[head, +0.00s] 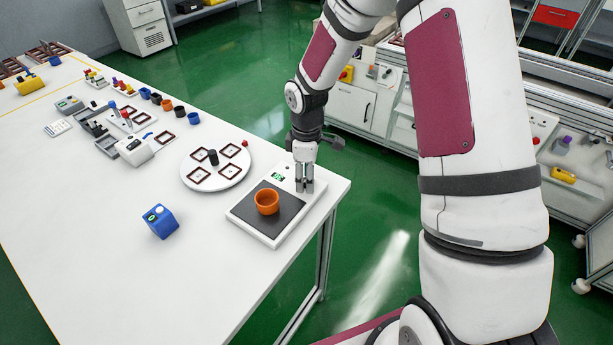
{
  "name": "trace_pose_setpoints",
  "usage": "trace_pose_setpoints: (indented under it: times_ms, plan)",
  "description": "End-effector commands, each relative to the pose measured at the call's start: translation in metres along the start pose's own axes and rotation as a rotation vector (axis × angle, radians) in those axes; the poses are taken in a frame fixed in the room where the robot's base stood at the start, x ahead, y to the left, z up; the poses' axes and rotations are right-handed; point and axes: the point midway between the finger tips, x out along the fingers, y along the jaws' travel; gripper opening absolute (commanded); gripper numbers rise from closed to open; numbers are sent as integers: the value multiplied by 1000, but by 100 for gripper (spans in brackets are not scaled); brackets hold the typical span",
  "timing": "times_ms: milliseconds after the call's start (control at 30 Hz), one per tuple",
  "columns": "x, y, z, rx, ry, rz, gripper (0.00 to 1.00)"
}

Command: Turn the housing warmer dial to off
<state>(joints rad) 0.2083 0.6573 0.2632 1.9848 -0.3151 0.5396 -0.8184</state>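The housing warmer (247,229) is a flat white unit with a dark pad and a small green display (277,176) near its far edge. An orange cup-shaped housing (267,202) stands upright on the pad. My gripper (304,187) points down over the warmer's far right corner, right of the display. Its fingers look close together, with no clear gap showing. I cannot make out the dial; it may be hidden behind or between the fingers. Whether the fingers touch anything is too small to tell.
A round white plate (215,185) with square brown frames and a black cylinder lies left of the warmer. A blue cube-shaped device (160,221) stands nearer on the white table (100,270). Small cups and fixtures are further back. The table's right edge is close to the warmer.

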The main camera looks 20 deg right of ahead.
Motion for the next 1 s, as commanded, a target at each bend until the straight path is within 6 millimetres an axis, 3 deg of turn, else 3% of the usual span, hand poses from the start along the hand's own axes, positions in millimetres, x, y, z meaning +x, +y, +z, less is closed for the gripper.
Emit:
trace_pose_setpoints:
  times_ms: [600,1000]
  plan:
    - [-105,1,0,0,1,3,40]
    - [-117,0,0,0,1,1,40]
